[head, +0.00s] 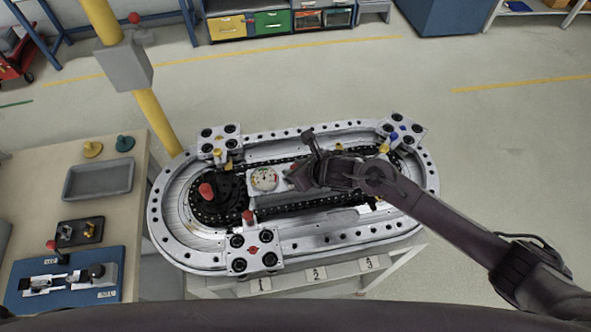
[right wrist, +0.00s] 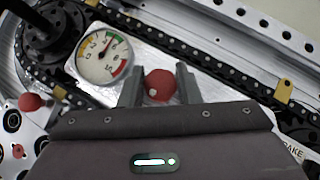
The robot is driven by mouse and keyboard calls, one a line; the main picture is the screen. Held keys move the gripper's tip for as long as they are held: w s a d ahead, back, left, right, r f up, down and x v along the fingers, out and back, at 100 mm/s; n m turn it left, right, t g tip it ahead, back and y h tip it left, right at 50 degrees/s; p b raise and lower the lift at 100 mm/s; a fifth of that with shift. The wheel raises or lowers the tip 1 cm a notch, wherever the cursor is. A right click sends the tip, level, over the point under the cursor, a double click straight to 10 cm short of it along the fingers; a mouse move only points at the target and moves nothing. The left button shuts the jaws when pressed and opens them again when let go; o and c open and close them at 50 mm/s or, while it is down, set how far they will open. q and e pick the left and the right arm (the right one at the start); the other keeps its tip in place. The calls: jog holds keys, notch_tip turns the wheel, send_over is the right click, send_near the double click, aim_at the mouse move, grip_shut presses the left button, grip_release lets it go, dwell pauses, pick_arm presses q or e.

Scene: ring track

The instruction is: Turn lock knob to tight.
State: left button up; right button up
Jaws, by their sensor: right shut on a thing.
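A round red knob (right wrist: 159,86) with a pale spot sits between the fingers of my right gripper (right wrist: 159,76), which is shut on it. I take it to be the lock knob; any tight marking on it cannot be read. Next to it is a round white gauge (right wrist: 104,57) with yellow, green and red bands. In the head view the gauge (head: 264,179) lies just left of my right gripper (head: 293,177), whose dark body hides the held knob. My left gripper is not in view.
The oval metal ring track (head: 345,243) carries a black chain around a dark sprocket (head: 222,203) with a red-topped handle (head: 206,190). A bolted plate (head: 253,262) with a red ball (head: 248,216) stands at the front. A bench (head: 140,165) with a grey tray (head: 98,181) is on the left.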

jog(key=m+t+h+b, duration=0.1)
jog(key=m+h+b, duration=0.1)
jog(key=b, duration=0.1)
jog(key=m+t+h+b, duration=0.1)
jog(key=m+b, duration=0.2)
jog(key=shift+f+h, duration=0.15)
jog(key=shift+h, duration=0.25)
jog(key=m+h+b, duration=0.1)
jog(key=m+h, duration=0.1)
jog(key=m, duration=0.1)
jog(key=shift+t+b, duration=0.3)
jog(key=shift+b, duration=0.1)
jog(key=m+h, duration=0.2)
jog(key=shift+r+m, duration=0.25)
jog(key=shift+m, duration=0.15)
jog(key=shift+m+g+h+p, duration=0.55)
jog(key=shift+m+h, duration=0.95)
jog(key=shift+m, duration=0.5)
jog(key=o, duration=1)
jog(key=shift+c, duration=0.2)
jog(key=shift+s, duration=0.1)
